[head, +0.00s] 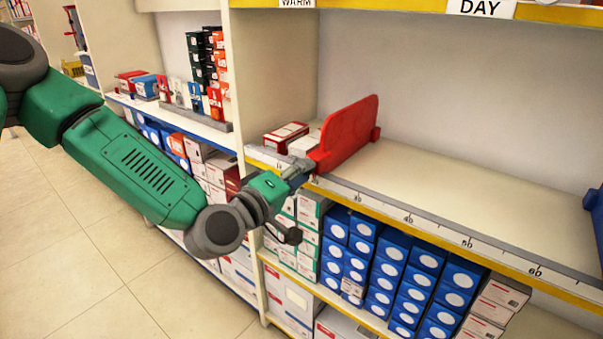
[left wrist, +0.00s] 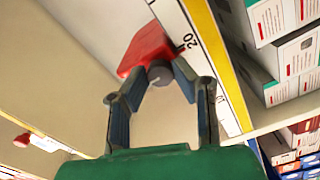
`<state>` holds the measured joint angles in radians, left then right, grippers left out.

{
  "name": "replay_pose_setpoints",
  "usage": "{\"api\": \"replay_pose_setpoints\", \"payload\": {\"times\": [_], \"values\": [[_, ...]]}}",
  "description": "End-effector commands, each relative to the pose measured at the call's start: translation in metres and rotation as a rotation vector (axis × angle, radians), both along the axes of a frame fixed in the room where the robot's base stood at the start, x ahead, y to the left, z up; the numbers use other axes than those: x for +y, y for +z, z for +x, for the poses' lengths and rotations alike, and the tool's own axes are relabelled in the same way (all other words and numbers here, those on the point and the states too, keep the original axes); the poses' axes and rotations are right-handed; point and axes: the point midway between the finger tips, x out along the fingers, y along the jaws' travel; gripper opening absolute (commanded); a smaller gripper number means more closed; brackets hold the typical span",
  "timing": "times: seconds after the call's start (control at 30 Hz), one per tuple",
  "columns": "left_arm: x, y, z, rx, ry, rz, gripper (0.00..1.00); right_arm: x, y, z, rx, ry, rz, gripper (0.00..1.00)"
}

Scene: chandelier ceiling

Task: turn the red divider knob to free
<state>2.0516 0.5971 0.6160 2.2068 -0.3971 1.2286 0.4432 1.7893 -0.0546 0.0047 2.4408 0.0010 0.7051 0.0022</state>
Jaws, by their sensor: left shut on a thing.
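The red divider (head: 345,137) stands upright on the shelf, at its front edge left of the 30 mark. In the left wrist view the red divider (left wrist: 146,48) is seen close up, near the 20 mark. A dark grey round knob (left wrist: 160,74) sits at its front end. My left gripper (head: 311,165) reaches the divider's front end from the left. In the left wrist view its two fingertips (left wrist: 161,70) are closed on the knob from both sides. My right gripper is not in view.
A ruler strip (head: 437,226) runs along the shelf's front edge. The shelf right of the divider is bare up to a blue divider (head: 596,212) at the right edge. White-and-red boxes (head: 286,135) stand left of the divider. Blue boxes (head: 410,283) fill the shelf below.

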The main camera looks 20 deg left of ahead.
Motion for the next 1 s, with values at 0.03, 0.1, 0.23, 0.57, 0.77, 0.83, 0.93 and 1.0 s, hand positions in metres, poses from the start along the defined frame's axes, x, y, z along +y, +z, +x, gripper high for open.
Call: {"api": "replay_pose_setpoints", "payload": {"times": [0.03,0.1,0.23,0.57,0.77,0.83,0.93,1.0], "values": [[-0.001,0.002,0.001,-0.005,-0.001,-0.002,0.27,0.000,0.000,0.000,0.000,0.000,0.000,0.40],[-0.001,0.002,0.001,-0.005,-0.001,-0.002,0.43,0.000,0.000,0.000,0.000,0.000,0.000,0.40],[0.000,0.001,0.000,-0.002,-0.001,-0.001,0.43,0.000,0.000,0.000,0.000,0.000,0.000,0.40],[0.006,-0.001,-0.016,0.002,-0.001,0.000,0.43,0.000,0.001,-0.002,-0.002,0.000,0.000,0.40],[0.018,-0.001,-0.048,0.001,-0.001,-0.003,0.43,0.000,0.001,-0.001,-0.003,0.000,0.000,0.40],[0.021,-0.001,-0.057,0.001,-0.002,-0.001,0.43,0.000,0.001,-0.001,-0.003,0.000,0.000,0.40],[0.024,-0.001,-0.065,0.000,-0.001,-0.002,0.43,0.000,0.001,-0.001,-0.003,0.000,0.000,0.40],[0.025,-0.001,-0.068,0.000,-0.001,-0.002,0.43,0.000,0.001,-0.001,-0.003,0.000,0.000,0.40]]}}
